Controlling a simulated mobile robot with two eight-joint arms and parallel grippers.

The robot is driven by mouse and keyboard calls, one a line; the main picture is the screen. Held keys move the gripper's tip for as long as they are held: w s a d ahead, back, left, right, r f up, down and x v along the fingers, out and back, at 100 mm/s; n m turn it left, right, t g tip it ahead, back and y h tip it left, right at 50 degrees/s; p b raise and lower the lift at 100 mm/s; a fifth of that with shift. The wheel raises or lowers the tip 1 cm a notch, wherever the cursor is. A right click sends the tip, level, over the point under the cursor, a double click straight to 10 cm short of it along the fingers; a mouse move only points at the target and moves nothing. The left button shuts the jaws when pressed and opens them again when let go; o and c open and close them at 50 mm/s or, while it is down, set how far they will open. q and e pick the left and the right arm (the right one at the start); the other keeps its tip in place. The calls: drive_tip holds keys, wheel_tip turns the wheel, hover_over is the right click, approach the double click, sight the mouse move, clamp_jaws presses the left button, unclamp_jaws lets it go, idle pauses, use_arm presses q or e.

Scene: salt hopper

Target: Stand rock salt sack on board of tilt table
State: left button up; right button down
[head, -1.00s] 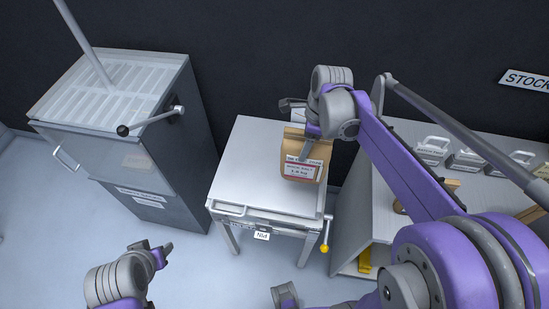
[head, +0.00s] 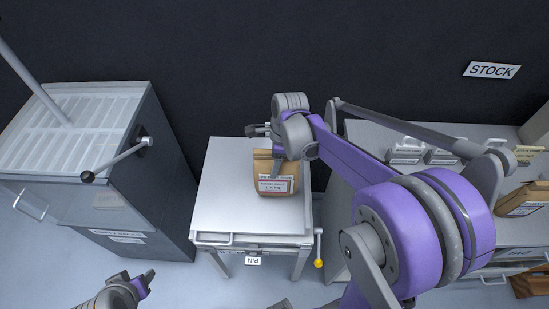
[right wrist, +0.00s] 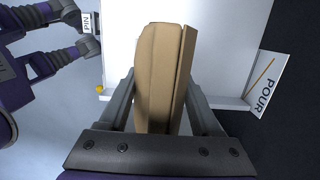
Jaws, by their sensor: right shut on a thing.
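The rock salt sack (head: 275,184) is a brown paper bag with a red and white label, upright over the right part of the tilt table's pale board (head: 225,195). My right gripper (head: 270,150) is shut on its upper part from above. In the right wrist view the sack (right wrist: 160,75) sits between both fingers, with the board (right wrist: 118,60) beyond it. I cannot tell whether the sack's base touches the board. My left gripper (head: 147,279) is low at the bottom left, empty, away from the table; its jaw gap is unclear.
A grey hopper cabinet (head: 165,165) with a slatted top and a black-knobbed lever (head: 118,160) stands left of the table. A yellow-knobbed handle (head: 318,262) is at the table's front right. A stock shelf with other sacks (head: 525,200) and boxes is at right. The board's left half is clear.

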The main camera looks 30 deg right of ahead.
sight(285, 184)
drive_tip(key=shift+f, duration=1.7)
drive_tip(key=c, duration=0.5)
unclamp_jaws()
drive_tip(key=shift+f, duration=0.2)
drive_tip(key=o, duration=0.4)
